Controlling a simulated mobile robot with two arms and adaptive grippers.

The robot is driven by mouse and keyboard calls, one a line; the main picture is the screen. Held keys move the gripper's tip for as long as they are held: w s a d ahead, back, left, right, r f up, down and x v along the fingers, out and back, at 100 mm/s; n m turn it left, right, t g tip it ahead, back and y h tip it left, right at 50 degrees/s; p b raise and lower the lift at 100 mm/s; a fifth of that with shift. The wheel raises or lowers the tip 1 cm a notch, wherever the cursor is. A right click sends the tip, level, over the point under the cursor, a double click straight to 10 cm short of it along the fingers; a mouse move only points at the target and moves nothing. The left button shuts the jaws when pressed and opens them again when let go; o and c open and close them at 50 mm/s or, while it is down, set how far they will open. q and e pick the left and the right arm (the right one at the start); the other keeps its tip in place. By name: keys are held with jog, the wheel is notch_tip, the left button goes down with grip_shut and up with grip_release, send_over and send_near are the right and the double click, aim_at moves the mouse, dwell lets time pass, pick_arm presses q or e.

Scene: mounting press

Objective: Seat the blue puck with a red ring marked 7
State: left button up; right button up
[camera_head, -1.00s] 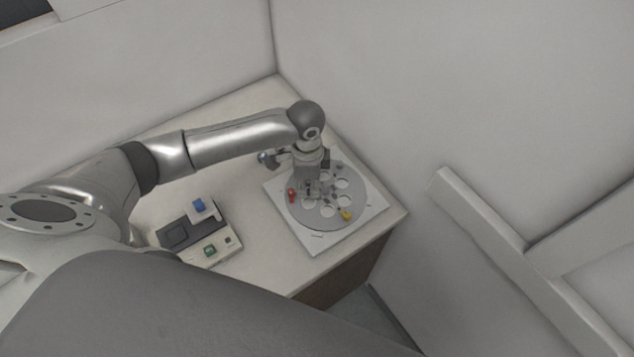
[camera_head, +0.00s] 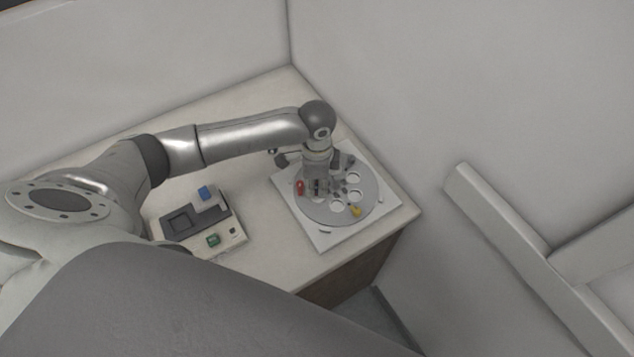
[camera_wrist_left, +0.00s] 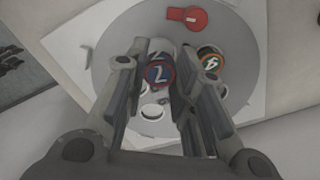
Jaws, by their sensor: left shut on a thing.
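The blue puck with a red ring (camera_wrist_left: 158,73) shows between my left gripper's fingers in the left wrist view; its white mark looks like a 7 or a 2. My left gripper (camera_wrist_left: 165,62) is shut on it, over the round grey plate (camera_wrist_left: 108,52). In the head view my left gripper (camera_head: 318,190) points down at the left part of the round grey plate (camera_head: 345,214), hiding the puck. I cannot tell whether the puck touches the plate. My right gripper is not in view.
A green-and-orange puck marked 4 (camera_wrist_left: 210,62) is right of the fingers. A beige device with a dark recess (camera_head: 182,222) stands left on the table.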

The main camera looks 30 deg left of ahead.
pick_arm(q)
jog(key=shift+f+b, duration=1)
jog(key=shift+f, duration=0.5)
jog(key=o, duration=1.1)
jog(key=shift+c, duration=0.2)
